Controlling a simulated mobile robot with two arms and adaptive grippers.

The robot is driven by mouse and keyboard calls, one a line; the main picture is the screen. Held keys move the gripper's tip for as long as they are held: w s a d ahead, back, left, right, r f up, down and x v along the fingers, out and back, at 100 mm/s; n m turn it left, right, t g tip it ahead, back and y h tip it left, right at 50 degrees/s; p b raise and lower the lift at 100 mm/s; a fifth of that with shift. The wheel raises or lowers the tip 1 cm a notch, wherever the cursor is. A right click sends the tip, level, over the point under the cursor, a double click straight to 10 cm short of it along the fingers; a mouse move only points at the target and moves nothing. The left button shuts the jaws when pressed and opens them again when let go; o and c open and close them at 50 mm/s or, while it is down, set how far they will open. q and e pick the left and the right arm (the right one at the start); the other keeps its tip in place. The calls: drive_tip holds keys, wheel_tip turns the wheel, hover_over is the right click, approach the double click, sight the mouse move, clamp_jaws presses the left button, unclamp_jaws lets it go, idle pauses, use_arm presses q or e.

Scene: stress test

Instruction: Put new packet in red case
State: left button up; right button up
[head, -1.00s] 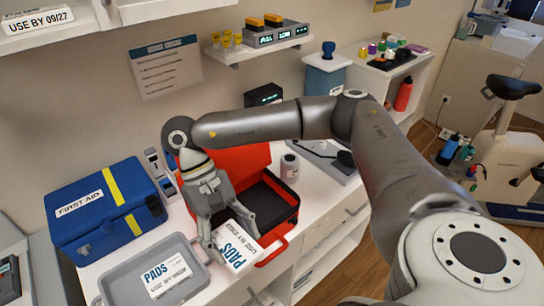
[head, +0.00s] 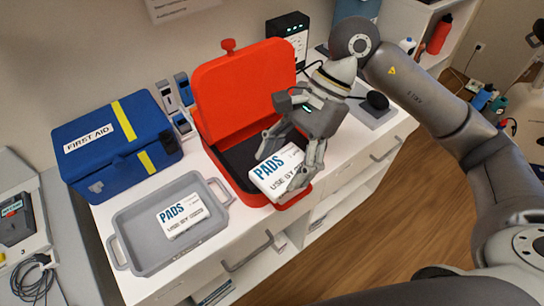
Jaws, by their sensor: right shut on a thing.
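A white packet (head: 277,172) marked PADS and USE BY is held in my right gripper (head: 291,165), whose fingers are shut on it. The packet is at the front of the open red case (head: 245,95), over its front part and tilted. The case's lid stands up at the back and its dark inside shows behind the packet. I cannot tell whether the packet touches the case floor. A second PADS packet (head: 184,216) lies flat in the grey tray (head: 140,262), left of the case. My left gripper is not in view.
A blue first aid bag (head: 108,150) stands behind the tray. Small blue and grey devices (head: 178,100) stand between bag and case. A black box (head: 290,32) is behind the case, and a grey device with a black part (head: 374,108) is to its right.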

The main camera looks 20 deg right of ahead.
drive_tip(key=shift+w+m, duration=0.1)
drive_tip(key=shift+m, duration=0.3)
drive_tip(key=shift+w+r+t, duration=0.1)
drive_tip(key=shift+w+t, duration=0.1)
drive_tip(key=shift+t, duration=0.1)
drive_tip(key=w+f+p, duration=0.1)
drive_tip(key=w+f, duration=0.2)
drive_tip(key=w, duration=0.1)
drive_tip(key=w+d+f+p, duration=0.1)
drive_tip(key=w+f+p, duration=0.1)
drive_tip(key=w+f, duration=0.1)
drive_tip(key=w+d+f+p, duration=0.1)
drive_tip(key=w+f+p, duration=0.1)
drive_tip(key=w, duration=0.3)
drive_tip(key=shift+w+f, duration=0.4)
drive_tip(key=shift+w+d+f, duration=0.1)
drive_tip(key=shift+w+f, duration=0.15)
drive_tip(key=shift+f, duration=0.1)
wheel_tip(320, 180, down, 3)
drive_tip(key=p, duration=0.2)
drive_tip(key=shift+w+r+p, duration=0.1)
drive_tip(key=shift+p, duration=0.2)
drive_tip(key=shift+f, duration=0.25)
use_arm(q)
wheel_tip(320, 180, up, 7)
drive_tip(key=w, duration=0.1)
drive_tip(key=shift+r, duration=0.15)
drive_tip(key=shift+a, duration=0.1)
use_arm(e)
drive_tip(key=shift+f, duration=0.1)
